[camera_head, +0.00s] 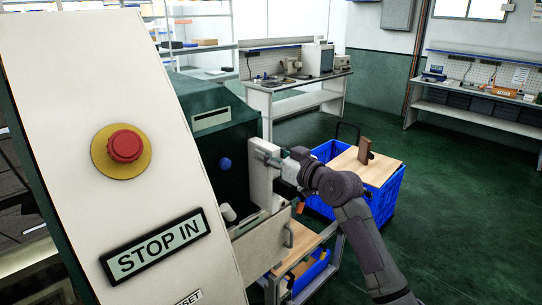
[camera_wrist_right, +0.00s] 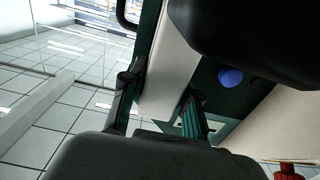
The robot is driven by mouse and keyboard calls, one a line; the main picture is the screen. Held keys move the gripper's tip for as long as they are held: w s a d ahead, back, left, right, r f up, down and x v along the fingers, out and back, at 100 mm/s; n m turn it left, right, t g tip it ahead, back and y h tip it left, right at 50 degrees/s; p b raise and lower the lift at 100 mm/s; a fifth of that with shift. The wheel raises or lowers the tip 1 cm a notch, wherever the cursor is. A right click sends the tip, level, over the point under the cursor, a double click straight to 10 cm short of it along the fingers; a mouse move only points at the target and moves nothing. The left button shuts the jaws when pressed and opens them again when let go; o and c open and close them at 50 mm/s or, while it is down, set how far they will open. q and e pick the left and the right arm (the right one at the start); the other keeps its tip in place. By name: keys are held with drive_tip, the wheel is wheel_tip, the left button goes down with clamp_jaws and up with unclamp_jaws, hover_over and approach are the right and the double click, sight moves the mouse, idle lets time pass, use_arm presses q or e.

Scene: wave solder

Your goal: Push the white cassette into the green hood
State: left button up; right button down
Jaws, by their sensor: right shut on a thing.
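The white cassette (camera_head: 262,186) stands upright at the open side of the green hood (camera_head: 222,143). My right gripper (camera_head: 268,157) is at the cassette's upper part, coming from the right. In the right wrist view, the two fingers of my right gripper (camera_wrist_right: 158,108) lie on either side of the pale cassette (camera_wrist_right: 170,68), shut on it. The blue knob (camera_head: 225,164) on the hood's dark face also shows in the right wrist view (camera_wrist_right: 230,77). How deep the cassette sits in the hood I cannot tell. My left gripper is not in view.
A pale panel with a red stop button (camera_head: 126,146) and a STOP IN sign (camera_head: 155,246) fills the left foreground. A metal plate with a handle (camera_head: 262,245) is below the cassette. A blue crate (camera_head: 384,200) with a wooden top stands right. Green floor (camera_head: 460,200) is open beyond.

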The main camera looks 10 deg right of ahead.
drive_tip(key=shift+b+x, duration=0.55)
drive_tip(key=shift+x, duration=1.15)
drive_tip(key=c, duration=0.8)
unclamp_jaws()
drive_tip(key=v, duration=1.2)
